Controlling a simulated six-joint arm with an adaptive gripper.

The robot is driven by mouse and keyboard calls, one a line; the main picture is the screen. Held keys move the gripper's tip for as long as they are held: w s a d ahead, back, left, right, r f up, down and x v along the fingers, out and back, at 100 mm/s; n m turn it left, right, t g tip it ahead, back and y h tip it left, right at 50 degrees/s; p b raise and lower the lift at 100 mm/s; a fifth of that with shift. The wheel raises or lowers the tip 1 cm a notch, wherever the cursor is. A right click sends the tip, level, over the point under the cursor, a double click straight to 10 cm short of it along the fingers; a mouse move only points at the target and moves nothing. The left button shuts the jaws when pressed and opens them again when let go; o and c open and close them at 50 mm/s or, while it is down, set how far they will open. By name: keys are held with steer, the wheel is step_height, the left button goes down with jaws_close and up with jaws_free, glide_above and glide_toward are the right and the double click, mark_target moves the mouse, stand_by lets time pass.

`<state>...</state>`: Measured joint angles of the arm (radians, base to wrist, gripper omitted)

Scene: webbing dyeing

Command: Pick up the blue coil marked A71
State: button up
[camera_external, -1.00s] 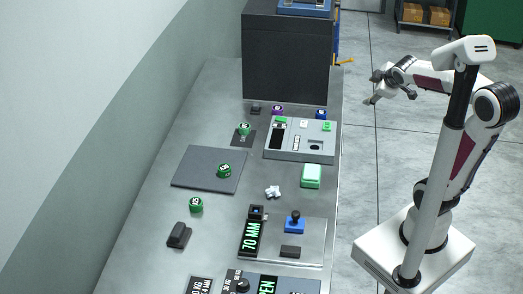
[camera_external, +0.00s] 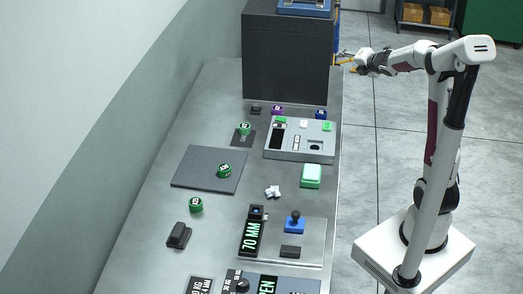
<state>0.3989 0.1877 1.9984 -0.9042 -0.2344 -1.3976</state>
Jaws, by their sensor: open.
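A small blue coil (camera_external: 321,114) stands on the steel bench near its right edge, just behind the grey panel device. Its marking is too small to read. My gripper (camera_external: 343,58) is open and empty, above and beyond the blue coil in the picture, near the right side of the dark cabinet. Its fingers point left and it is well apart from the coil.
A purple coil (camera_external: 277,110) stands left of the blue one. Green coils (camera_external: 244,128) are spread along the bench. The grey panel device (camera_external: 300,153) lies in front of the blue coil. The tall dark cabinet (camera_external: 287,60) rises behind it.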

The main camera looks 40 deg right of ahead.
steer(key=w+d+f+n+y, duration=0.2)
steer(key=w+f+n, duration=0.2)
steer(key=f+n, duration=0.15)
steer(key=n+g+y, duration=0.1)
steer(key=n+y, duration=0.7)
steer(key=n, duration=0.6)
glide_toward(326, 113)
steer(key=w, duration=0.1)
steer(key=w+a, duration=0.1)
steer(key=shift+w, duration=0.25)
steer(key=shift+s+f, duration=0.2)
steer(key=shift+f, duration=0.1)
steer(key=shift+x, duration=1.3)
steer(key=shift+w+a+f, duration=0.1)
steer(key=shift+a, duration=0.05)
steer(key=shift+x, duration=2.45)
steer(key=shift+f, duration=0.1)
